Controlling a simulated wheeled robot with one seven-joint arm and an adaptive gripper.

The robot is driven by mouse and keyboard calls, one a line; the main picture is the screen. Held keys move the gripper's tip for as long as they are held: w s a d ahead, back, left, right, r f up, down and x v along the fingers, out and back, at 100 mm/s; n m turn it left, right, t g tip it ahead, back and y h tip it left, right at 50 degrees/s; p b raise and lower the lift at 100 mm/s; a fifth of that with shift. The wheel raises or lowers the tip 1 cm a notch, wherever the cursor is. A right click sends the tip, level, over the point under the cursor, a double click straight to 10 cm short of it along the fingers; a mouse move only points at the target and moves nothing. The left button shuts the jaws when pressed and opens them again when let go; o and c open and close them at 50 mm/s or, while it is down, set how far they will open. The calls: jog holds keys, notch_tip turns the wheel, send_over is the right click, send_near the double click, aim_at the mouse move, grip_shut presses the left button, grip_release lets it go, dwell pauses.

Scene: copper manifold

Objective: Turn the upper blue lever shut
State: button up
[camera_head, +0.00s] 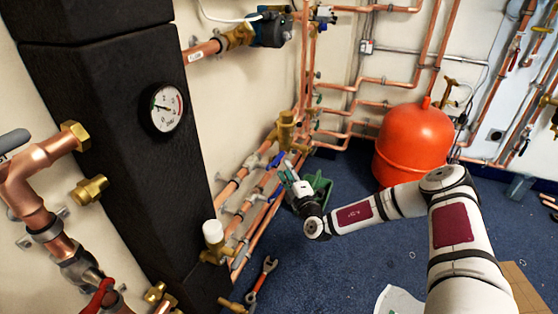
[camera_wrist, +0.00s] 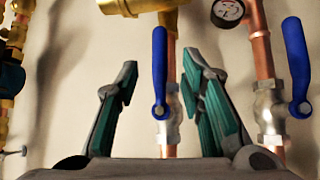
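In the wrist view a blue lever (camera_wrist: 159,65) stands roughly in line with its copper pipe, above its silver valve body (camera_wrist: 168,128). A second blue lever (camera_wrist: 296,58) is at the right, roughly along its own pipe and slightly tilted. My gripper (camera_wrist: 163,85) is open, its green-padded fingers on either side of the first lever, with gaps visible to both sides. In the head view my gripper (camera_head: 287,172) is by the wall pipes, close to a blue lever (camera_head: 276,160). I cannot tell for certain which wrist-view lever is the upper one.
A brass fitting (camera_wrist: 145,8) and a round gauge (camera_wrist: 228,12) are at the top of the wrist view. In the head view a black column (camera_head: 110,110) stands at left. A red tank (camera_head: 413,145) stands behind. A wrench (camera_head: 262,278) lies on the blue floor.

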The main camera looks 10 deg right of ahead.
aim_at(279, 155)
jog(key=w, duration=0.2)
jog(key=w+b, duration=0.1)
jog(key=w, duration=0.2)
jog(key=w+a+r+b, duration=0.1)
jog(key=w, duration=0.1)
jog(key=shift+w, duration=0.2)
jog(key=shift+r, duration=0.1)
grip_shut()
